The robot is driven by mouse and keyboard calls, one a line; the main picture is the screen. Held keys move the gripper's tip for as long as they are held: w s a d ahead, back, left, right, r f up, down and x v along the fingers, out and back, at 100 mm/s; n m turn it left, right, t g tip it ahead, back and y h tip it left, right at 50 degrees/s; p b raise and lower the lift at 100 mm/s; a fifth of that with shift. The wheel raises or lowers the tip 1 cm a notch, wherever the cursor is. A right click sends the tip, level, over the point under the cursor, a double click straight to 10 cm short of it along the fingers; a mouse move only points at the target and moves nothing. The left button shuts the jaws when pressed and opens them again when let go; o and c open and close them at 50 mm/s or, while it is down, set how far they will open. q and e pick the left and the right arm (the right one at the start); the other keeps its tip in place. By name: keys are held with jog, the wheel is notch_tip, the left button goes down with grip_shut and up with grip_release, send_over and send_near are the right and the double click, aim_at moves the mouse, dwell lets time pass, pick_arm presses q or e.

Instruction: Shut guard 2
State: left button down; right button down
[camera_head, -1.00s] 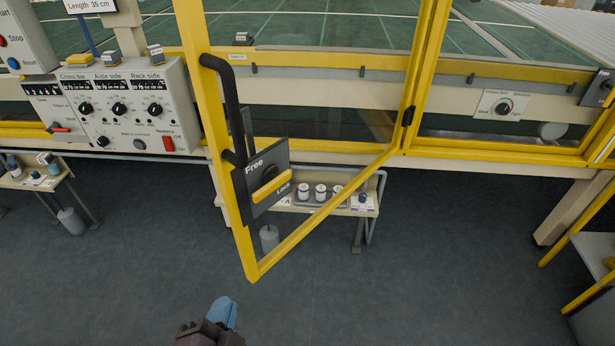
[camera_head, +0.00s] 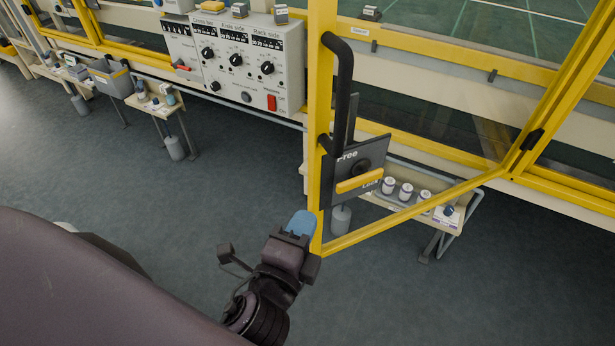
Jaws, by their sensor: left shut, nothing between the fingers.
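A yellow-framed clear guard (camera_head: 319,120) stands swung open towards me. Its hinge side (camera_head: 533,139) is on the right. I cannot read a number on it. It carries a black upright handle (camera_head: 346,85) and a dark lock plate (camera_head: 352,163) marked Free and Lock, with a yellow lever (camera_head: 359,181) lying nearly level. My left gripper (camera_head: 302,223) is shut and empty, its blue fingertips beside the guard's lower free corner. I cannot tell whether they touch the frame. My right gripper is not in view.
A control box (camera_head: 237,60) with dials and a red switch stands left of the guard. A low shelf (camera_head: 448,222) with several white rolls is behind the guard. A small side table (camera_head: 155,103) stands further left. The grey floor (camera_head: 180,215) between is clear.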

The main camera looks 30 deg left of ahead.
aim_at(311, 174)
pick_arm(q)
jog(key=w, duration=0.3)
jog(key=w+p, duration=0.1)
jog(key=w, duration=0.2)
jog(key=shift+a+r, duration=0.1)
jog(key=shift+a, duration=0.1)
jog(key=shift+w+a, duration=1.05)
jog(key=shift+w+a+p, duration=0.3)
jog(key=shift+w+a, duration=0.15)
jog(key=shift+a, duration=0.15)
